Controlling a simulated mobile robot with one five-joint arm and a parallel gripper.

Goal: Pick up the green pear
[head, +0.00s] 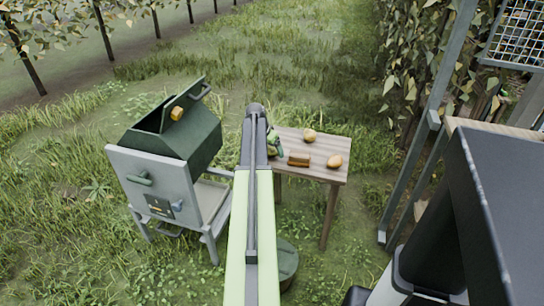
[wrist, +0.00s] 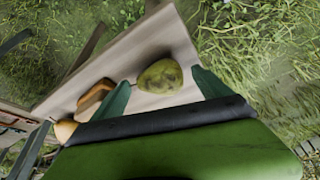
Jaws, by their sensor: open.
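The green pear (wrist: 160,77) is yellowish green with a dull, mottled skin and lies on the pale wooden table top in the wrist view. My gripper (wrist: 161,78) is open, with one dark green finger on the left of the pear and one on the right. Small gaps seem to show between the fingers and the pear. In the head view my gripper (head: 274,146) is over the left end of the table, partly behind my arm, and I cannot make out the pear clearly there.
The small wooden table (head: 318,146) also bears a brown layered block (head: 299,159), a yellowish round fruit (head: 309,135) and an orange-tan one (head: 334,161). A green and grey grill (head: 165,165) stands left of it. A metal frame (head: 415,150) rises at right; grass lies behind.

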